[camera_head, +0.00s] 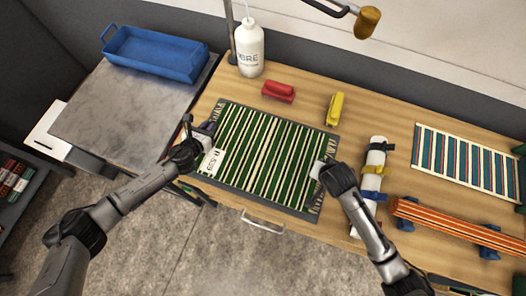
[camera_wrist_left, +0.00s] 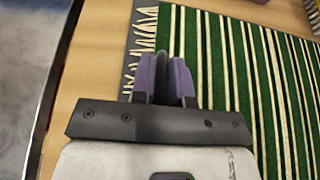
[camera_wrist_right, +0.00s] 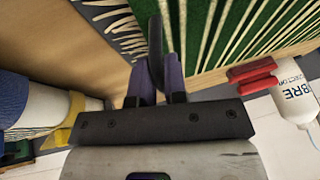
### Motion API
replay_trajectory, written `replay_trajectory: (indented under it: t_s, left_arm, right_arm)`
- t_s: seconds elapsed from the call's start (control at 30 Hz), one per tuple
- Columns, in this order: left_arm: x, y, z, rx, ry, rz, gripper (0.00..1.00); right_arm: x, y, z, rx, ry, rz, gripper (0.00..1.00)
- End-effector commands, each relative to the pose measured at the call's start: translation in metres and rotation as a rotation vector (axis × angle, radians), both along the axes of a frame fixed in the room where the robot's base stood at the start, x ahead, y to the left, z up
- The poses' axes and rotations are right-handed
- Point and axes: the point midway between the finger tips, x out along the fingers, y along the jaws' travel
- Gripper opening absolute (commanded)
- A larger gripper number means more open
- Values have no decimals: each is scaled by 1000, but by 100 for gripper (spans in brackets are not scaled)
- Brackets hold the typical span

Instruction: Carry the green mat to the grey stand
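The green mat (camera_head: 262,150) has cream stripes and dark grey fringed ends. It lies flat over the wooden table, its near edge at the table's front. My left gripper (camera_head: 207,130) is at its left end, fingers close together on a narrow dark upright piece; they also show in the left wrist view (camera_wrist_left: 163,82). My right gripper (camera_head: 322,168) is at its right end; in the right wrist view its purple fingers (camera_wrist_right: 158,82) are shut on a similar dark piece. The fingertips' exact contact is partly hidden. The grey stand (camera_head: 125,112) with a marbled top is left of the table.
A blue tray (camera_head: 152,52) sits at the stand's back; its front is clear. On the table are a white bottle (camera_head: 250,50), a red brush (camera_head: 278,91), a yellow brush (camera_head: 335,108), a strapped white roll (camera_head: 372,170), an orange striped roll (camera_head: 460,230) and another striped mat (camera_head: 465,160).

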Motion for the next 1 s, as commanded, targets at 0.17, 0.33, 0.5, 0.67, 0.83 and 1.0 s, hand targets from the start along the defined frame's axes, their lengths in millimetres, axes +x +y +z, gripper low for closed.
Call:
replay_trajectory:
  t_s: [0.17, 0.33, 0.5, 0.67, 0.83, 1.0]
  left_arm:
    - [0, 0, 0, 0, 0, 0, 0]
    - [0, 0, 0, 1, 0, 0, 0]
    - [0, 1, 0, 2, -1, -1, 0]
    - [0, 1, 2, 1, -2, -1, 0]
    - [0, 1, 9, 2, -2, -1, 0]
    - [0, 1, 21, 3, -2, -1, 0]
  right_arm:
    - [0, 0, 0, -1, 0, 0, 0]
    - [0, 0, 0, -1, 0, 1, 0]
    - [0, -1, 0, -2, 1, 0, 0]
    - [0, -1, 2, -2, -1, 1, 0]
    - [0, -1, 8, -3, 0, 1, 0]
    - [0, -1, 21, -3, 0, 2, 0]
